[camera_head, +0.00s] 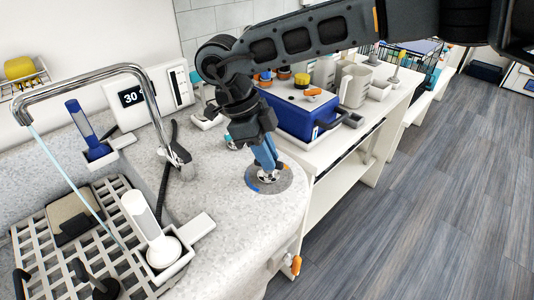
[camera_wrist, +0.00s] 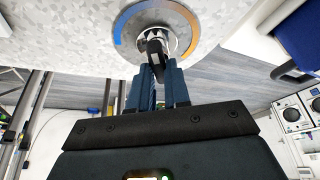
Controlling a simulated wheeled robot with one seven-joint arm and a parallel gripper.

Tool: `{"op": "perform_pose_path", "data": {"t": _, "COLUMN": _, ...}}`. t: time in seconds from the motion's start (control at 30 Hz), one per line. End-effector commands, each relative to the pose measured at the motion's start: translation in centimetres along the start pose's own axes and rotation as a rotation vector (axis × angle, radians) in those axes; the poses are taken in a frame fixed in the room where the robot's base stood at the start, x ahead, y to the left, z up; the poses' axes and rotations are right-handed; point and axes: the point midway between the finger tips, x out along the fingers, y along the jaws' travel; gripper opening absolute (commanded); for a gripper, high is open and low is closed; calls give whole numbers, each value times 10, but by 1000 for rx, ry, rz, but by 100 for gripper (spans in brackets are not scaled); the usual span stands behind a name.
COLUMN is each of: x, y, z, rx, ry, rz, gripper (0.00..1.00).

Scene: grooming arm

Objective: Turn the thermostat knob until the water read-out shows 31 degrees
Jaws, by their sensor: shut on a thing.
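The thermostat knob sits in a round grey dial plate (camera_head: 284,184) on the speckled counter, at its front right corner. In the wrist view the dial plate (camera_wrist: 183,18) has a ring coloured blue on the left and orange on the right. My gripper (camera_head: 267,168) points down at the dial, its blue fingers shut on the knob (camera_wrist: 154,41). The fingers hide part of the knob. The water read-out (camera_head: 132,96) on the white wall panel shows 30. Water runs in a thin stream (camera_head: 70,180) from the curved tap (camera_head: 85,78).
A blue box (camera_head: 298,115) stands on the white table behind the dial. An orange-tipped fitting (camera_head: 295,265) juts from the counter's front.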

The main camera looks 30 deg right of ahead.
Motion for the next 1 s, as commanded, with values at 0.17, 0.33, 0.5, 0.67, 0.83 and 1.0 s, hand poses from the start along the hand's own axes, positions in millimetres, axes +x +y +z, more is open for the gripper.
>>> {"op": "perform_pose_path", "data": {"t": 0.17, "x": 4, "y": 1, "z": 0, "rx": -2, "ry": 5, "rz": 2, "gripper": 30}}
{"op": "perform_pose_path", "data": {"t": 0.33, "x": 4, "y": 1, "z": 0, "rx": -3, "ry": 4, "rz": 3, "gripper": 43}}
{"op": "perform_pose_path", "data": {"t": 0.5, "x": 2, "y": 1, "z": 0, "rx": -2, "ry": 3, "rz": 2, "gripper": 43}}
{"op": "perform_pose_path", "data": {"t": 0.67, "x": -4, "y": 0, "z": 0, "rx": -2, "ry": 1, "rz": -1, "gripper": 43}}
{"op": "perform_pose_path", "data": {"t": 0.83, "x": -29, "y": 0, "z": 1, "rx": -1, "ry": 1, "rz": -3, "gripper": 43}}
{"op": "perform_pose_path", "data": {"t": 1.0, "x": -56, "y": 0, "z": 1, "rx": -2, "ry": 2, "rz": -1, "gripper": 43}}
